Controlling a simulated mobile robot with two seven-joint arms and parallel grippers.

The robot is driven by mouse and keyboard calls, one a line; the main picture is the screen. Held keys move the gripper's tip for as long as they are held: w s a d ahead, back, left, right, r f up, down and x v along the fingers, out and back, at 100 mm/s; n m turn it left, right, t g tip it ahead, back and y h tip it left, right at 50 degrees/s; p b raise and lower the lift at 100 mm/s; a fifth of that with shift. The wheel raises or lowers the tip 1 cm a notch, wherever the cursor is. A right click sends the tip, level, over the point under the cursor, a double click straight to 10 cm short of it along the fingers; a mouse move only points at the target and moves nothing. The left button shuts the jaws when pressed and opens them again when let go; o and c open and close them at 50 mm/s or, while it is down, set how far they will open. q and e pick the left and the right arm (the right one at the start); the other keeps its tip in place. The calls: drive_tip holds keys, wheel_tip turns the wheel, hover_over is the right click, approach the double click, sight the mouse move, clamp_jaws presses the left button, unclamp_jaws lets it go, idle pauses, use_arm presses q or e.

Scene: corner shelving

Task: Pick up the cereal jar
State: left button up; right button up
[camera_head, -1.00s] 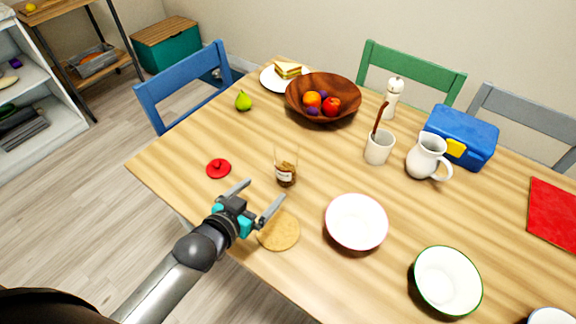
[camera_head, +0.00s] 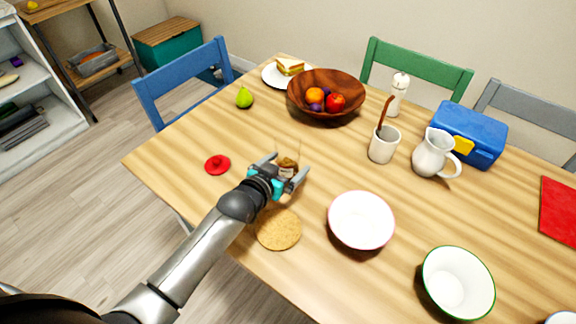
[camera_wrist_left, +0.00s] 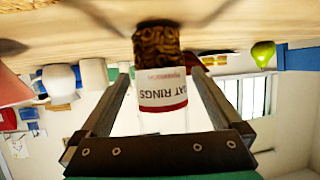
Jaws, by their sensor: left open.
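The cereal jar (camera_head: 288,165) is a clear jar with brown rings inside, standing on the wooden table. In the left wrist view the jar (camera_wrist_left: 160,92) appears upside down, with a white and red label reading "OAT RINGS". My left gripper (camera_head: 290,172) is open, with its fingers on either side of the jar. In the left wrist view the fingers of the left gripper (camera_wrist_left: 158,88) stand apart from the jar, with gaps on both sides. Part of the jar is hidden behind the gripper in the head view. My right gripper is not in view.
A red lid (camera_head: 217,165) lies left of the jar. A wooden fruit bowl (camera_head: 342,108), a cup (camera_head: 384,147) and a white pitcher (camera_head: 432,155) stand farther back.

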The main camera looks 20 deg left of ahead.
use_arm(q)
drive_tip(key=shift+w+d+f, duration=0.1)
drive_tip(key=shift+w+f, duration=0.1)
drive_tip(key=shift+w, duration=0.2)
clamp_jaws()
drive_tip(key=shift+r, duration=0.15)
idle(0.5)
